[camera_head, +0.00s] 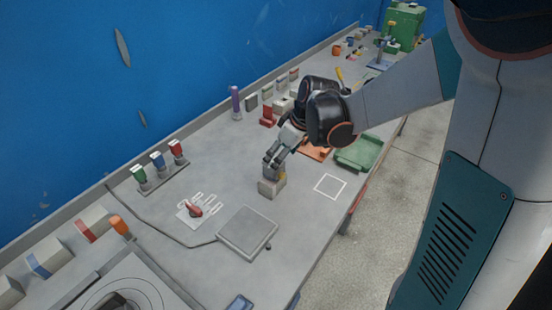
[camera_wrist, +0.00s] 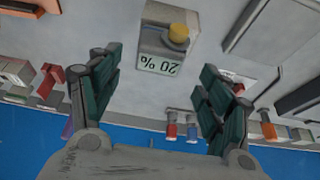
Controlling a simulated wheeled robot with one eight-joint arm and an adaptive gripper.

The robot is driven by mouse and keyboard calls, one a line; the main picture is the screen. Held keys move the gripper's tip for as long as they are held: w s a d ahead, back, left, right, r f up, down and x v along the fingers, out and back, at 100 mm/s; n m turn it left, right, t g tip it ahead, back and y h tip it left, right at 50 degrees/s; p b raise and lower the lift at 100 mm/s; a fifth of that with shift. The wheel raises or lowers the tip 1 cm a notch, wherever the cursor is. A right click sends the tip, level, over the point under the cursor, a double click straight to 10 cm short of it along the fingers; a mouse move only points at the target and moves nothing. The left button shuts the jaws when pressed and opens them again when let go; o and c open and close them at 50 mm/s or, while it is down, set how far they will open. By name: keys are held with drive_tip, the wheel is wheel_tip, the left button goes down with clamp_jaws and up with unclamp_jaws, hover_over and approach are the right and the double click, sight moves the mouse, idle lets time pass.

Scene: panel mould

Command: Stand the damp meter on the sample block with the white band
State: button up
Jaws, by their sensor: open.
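My gripper (camera_head: 272,164) is open, pointing down just above a pale block (camera_head: 271,188) on the bench. In the wrist view the open fingers (camera_wrist: 158,66) have this block (camera_wrist: 150,40) between and beyond their tips. It carries a pale "20 %" label (camera_wrist: 158,66), upside down, and a yellow round knob (camera_wrist: 178,35). I cannot tell surely whether this is the damp meter. At the left, one pale block has a red band (camera_head: 84,231) and another a blue band (camera_head: 39,265). A third (camera_head: 8,291) is cut by the frame edge. I cannot make out a white band.
A rack (camera_head: 160,178) holds green, blue and red handles. A grey square plate (camera_head: 247,233) lies in front of the gripper. The white-outlined square (camera_head: 330,186) is bare.

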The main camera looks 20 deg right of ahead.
drive_tip(key=p+v, duration=0.1)
drive_tip(key=v, duration=0.4)
drive_tip(key=shift+r, duration=0.2)
